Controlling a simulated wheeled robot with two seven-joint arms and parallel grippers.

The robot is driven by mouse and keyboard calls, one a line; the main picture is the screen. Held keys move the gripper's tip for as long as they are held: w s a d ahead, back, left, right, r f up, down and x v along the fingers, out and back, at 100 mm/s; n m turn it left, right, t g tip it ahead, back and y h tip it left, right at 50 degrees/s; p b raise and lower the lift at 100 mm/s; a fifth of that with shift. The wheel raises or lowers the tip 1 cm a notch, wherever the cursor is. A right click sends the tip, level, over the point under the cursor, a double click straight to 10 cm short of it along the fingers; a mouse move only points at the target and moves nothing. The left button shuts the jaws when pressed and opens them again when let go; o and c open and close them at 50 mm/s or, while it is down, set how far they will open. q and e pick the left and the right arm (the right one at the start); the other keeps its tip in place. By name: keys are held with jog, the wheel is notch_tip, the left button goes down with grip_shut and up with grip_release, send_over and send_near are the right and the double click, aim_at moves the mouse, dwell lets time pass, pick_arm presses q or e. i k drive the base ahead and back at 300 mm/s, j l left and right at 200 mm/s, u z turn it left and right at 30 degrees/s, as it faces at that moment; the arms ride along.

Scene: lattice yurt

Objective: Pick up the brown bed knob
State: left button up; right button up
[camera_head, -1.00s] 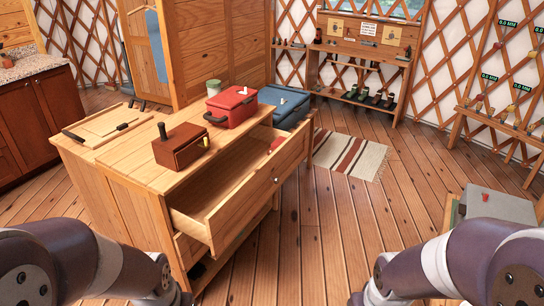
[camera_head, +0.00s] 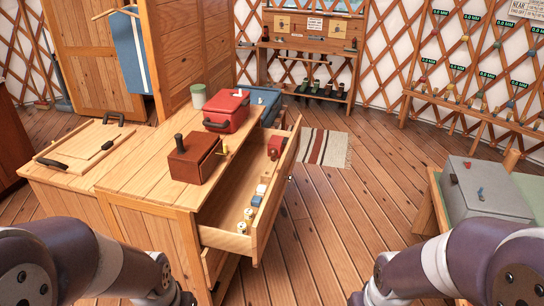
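I cannot pick out a brown bed knob for certain. A dark upright knob-like piece (camera_head: 179,143) stands on or just behind a reddish-brown box (camera_head: 192,163) on the wooden cabinet (camera_head: 145,185). A tan rounded wooden piece (camera_head: 511,160) shows behind the grey box at the right; what it is I cannot tell. The cabinet's top drawer (camera_head: 272,207) is open, with several small items inside, including pale spools (camera_head: 245,222), a blue block (camera_head: 257,200) and a red object (camera_head: 276,147). My arms show at the lower corners; both grippers are out of view.
A red toolbox (camera_head: 227,112) and a pale green canister (camera_head: 198,97) stand on the cabinet. The open drawer juts into the floor space. A grey box (camera_head: 487,190) sits on a low table at right. A striped rug (camera_head: 324,148) and open plank floor lie between.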

aim_at(273, 152)
jog(key=i+l+z, duration=0.1)
jog(key=i+l, duration=0.2)
jog(key=i, duration=0.4)
jog(key=i+l, duration=0.2)
jog(key=i, duration=0.5)
jog(key=i+l+z, duration=0.15)
jog(key=i, duration=0.6)
jog(key=i+l+z, duration=0.1)
jog(key=i+l, duration=0.15)
jog(key=i, duration=0.45)
